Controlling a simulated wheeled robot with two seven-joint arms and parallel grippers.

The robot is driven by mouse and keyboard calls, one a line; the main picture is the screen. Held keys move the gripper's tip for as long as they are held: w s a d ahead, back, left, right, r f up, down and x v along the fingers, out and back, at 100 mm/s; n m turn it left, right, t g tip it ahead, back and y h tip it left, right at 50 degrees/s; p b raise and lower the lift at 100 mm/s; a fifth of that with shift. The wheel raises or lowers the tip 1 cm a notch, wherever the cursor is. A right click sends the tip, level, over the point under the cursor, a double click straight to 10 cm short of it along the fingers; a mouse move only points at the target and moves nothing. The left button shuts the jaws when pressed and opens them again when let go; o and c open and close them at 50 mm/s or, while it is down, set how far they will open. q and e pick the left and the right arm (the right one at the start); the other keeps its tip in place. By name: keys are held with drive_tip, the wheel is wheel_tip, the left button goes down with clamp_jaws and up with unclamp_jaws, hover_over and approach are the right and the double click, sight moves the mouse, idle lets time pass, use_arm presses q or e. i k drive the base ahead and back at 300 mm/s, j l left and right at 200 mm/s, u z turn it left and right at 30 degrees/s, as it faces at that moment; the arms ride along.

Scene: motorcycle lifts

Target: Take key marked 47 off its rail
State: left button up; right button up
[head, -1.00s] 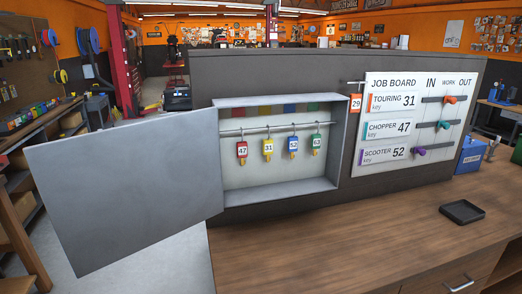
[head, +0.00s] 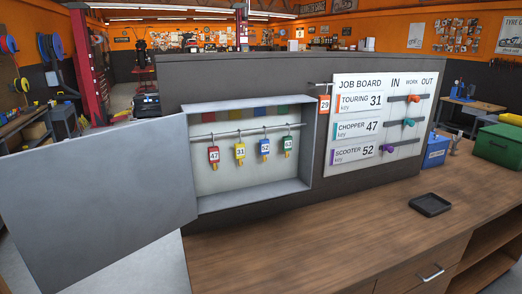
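The key marked 47 (head: 214,155) has a red tag and hangs leftmost on the rail (head: 225,135) inside the open grey key cabinet (head: 250,202). To its right on the same rail hang the yellow key 31 (head: 240,152), the blue key 52 (head: 264,148) and the green key 63 (head: 288,145). The cabinet door (head: 95,205) stands swung open to the left. Neither of my grippers shows in the head view.
A job board (head: 375,120) with coloured pegs is right of the cabinet. An orange tag 29 (head: 324,104) hangs between them. The wooden counter (head: 320,240) holds a black tray (head: 430,204), a blue box (head: 436,150) and a green box (head: 498,146); its front middle is clear.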

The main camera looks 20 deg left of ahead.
sight(214, 152)
drive_tip(key=i+l, duration=0.15)
drive_tip(key=i+l+u, duration=0.2)
drive_tip(key=u, duration=0.15)
drive_tip(key=i+l+u, duration=0.25)
drive_tip(key=u, duration=0.15)
